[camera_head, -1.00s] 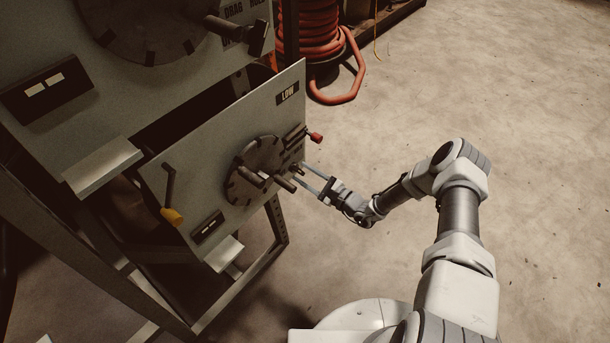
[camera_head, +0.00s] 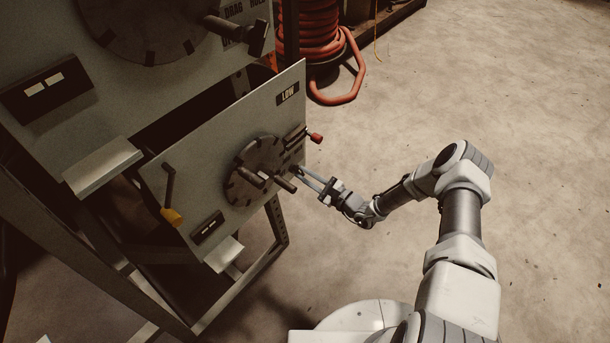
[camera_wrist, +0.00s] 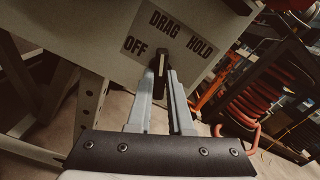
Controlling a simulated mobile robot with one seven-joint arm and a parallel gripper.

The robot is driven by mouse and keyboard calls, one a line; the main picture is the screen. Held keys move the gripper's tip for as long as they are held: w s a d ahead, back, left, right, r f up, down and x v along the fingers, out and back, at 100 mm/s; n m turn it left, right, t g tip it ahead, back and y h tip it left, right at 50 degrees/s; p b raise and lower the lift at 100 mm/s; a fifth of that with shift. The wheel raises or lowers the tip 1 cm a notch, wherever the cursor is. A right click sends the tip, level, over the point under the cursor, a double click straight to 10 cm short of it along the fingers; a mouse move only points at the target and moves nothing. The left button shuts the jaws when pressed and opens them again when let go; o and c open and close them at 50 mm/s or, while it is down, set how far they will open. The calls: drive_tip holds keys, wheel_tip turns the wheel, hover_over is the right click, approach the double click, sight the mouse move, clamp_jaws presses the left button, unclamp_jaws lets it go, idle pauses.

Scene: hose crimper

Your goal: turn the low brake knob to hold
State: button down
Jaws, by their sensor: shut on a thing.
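The low panel (camera_head: 215,155) carries the "LOW" label. Its brake knob (camera_head: 294,169) is a small dark knob near the panel's right edge, partly hidden by my fingers. The stripe points roughly upward, toward DRAG. My gripper (camera_head: 301,173) is shut on the knob, one finger on each side; its fingers also show in the wrist view (camera_wrist: 164,80).
A dark wheel (camera_head: 258,168) with protruding handles sits just left of my fingers. A red-tipped lever (camera_head: 316,137) sticks out above them. An orange hose coil (camera_head: 315,40) stands behind. Open floor (camera_head: 480,90) lies right.

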drive_tip(key=m, duration=0.6)
drive_tip(key=shift+f+b, duration=0.1)
drive_tip(key=shift+b, duration=0.25)
drive_tip(key=m, duration=0.4)
drive_tip(key=shift+m, duration=0.4)
drive_tip(key=c, duration=0.8)
unclamp_jaws()
drive_tip(key=p+v, duration=0.3)
drive_tip(key=v, duration=1.4)
drive_tip(key=shift+s+d, duration=0.2)
